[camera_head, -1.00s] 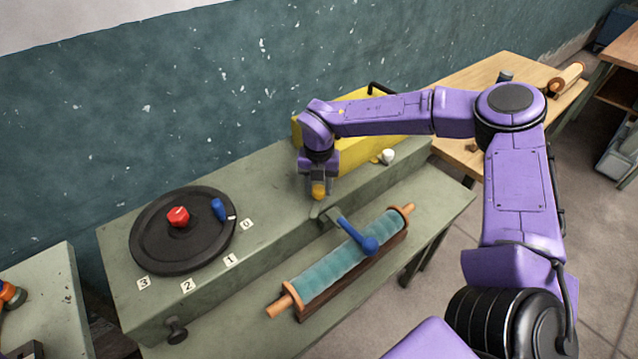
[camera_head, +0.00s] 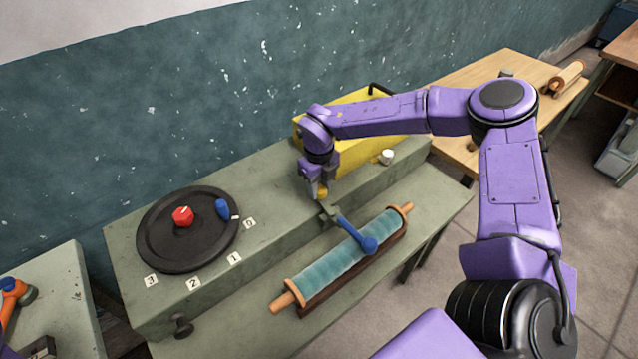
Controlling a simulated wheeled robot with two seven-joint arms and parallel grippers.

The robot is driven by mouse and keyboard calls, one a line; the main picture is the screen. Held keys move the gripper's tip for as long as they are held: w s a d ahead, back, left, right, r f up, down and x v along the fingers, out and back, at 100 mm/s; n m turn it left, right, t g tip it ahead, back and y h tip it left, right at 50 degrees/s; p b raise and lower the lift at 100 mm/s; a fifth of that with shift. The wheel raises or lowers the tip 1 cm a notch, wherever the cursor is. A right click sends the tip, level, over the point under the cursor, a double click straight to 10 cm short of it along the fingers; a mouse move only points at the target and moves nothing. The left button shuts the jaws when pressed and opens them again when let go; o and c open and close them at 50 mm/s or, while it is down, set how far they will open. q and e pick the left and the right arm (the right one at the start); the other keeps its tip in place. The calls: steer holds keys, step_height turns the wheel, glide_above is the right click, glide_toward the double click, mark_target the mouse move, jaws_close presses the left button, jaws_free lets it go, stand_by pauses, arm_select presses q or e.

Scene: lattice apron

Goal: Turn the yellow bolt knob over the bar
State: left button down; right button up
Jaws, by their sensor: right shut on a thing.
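The yellow bolt knob (camera_head: 322,193) is a small yellow piece on the raised grey-green bench top, beside a metal bar (camera_head: 329,211) at the bench's front edge. My right gripper (camera_head: 320,187) points down from above and is shut on the knob, covering most of it. The bar joins a blue-handled lever (camera_head: 357,236) that slopes down over a teal roller. I cannot tell exactly how the knob sits against the bar.
A black dial plate (camera_head: 170,255) with a red knob (camera_head: 183,216) and a blue peg (camera_head: 223,208) lies left, with number tags in front. The teal roller (camera_head: 340,262) lies on the lower ledge.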

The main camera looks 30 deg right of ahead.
mark_target(319, 188)
steer(key=shift+w+r+n, duration=0.1)
steer(key=shift+n, duration=0.4)
steer(key=o, duration=1.1)
step_height(319, 188, up, 10)
steer(key=shift+r+b, duration=0.25)
steer(key=shift+b, duration=0.85)
